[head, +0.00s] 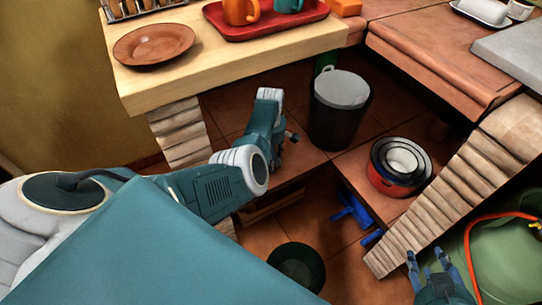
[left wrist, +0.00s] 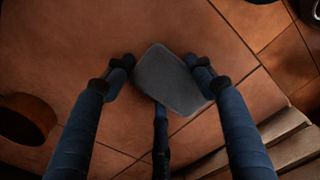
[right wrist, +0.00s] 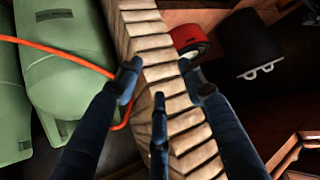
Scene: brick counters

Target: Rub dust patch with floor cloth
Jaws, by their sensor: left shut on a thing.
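In the left wrist view my left gripper (left wrist: 160,75) is shut on a grey, flat cloth (left wrist: 170,80) with rounded corners. The cloth is between the fingertips, over terracotta floor tiles; I cannot tell whether it touches them. I cannot make out a dust patch. My right gripper (head: 428,256) is at the lower right in the head view; its fingers are apart and empty in the right wrist view (right wrist: 160,72).
A black bin (head: 338,122) and a red pot with nested tins (head: 396,182) stand under the counters. Stone pillars (head: 455,180) flank the space. Green cylinders (head: 502,258) with an orange hose lie at right.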

